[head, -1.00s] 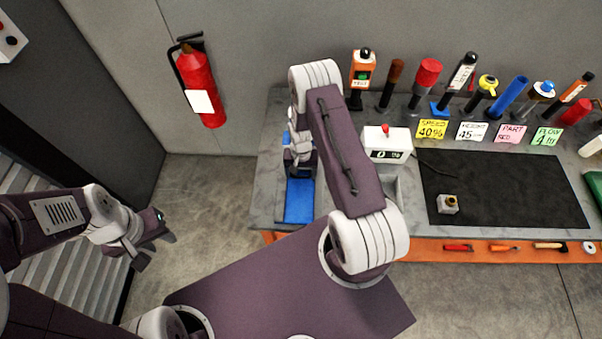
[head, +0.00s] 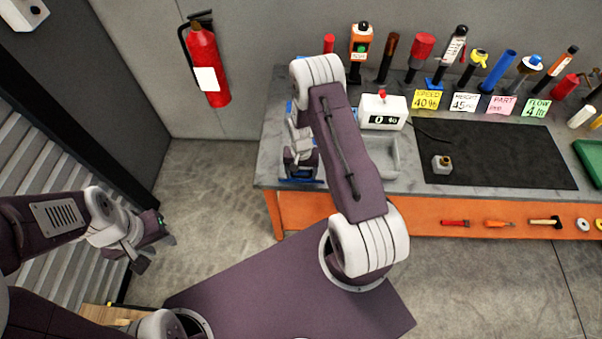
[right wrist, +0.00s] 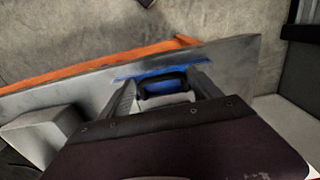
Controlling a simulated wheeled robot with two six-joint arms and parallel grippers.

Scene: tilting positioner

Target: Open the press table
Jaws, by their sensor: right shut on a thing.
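The blue press table (head: 290,181) is at the left end of the bench. In the head view only blue edges show around my right arm and gripper; the rest is hidden. My right gripper (head: 300,160) is over it. In the right wrist view its two fingers (right wrist: 165,92) stand on either side of a dark handle-like bar (right wrist: 162,77), with blue surface behind it, and are shut on it. How far the table is tilted I cannot tell. My left gripper (head: 153,252) is open and empty over the floor, away from the bench.
A white box with a display (head: 382,112) and a grey tray (head: 382,160) are just right of my right arm. A black mat (head: 500,155) with a small metal block (head: 441,163) lies further right. Tools stand along the back. A fire extinguisher (head: 207,70) hangs on the wall.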

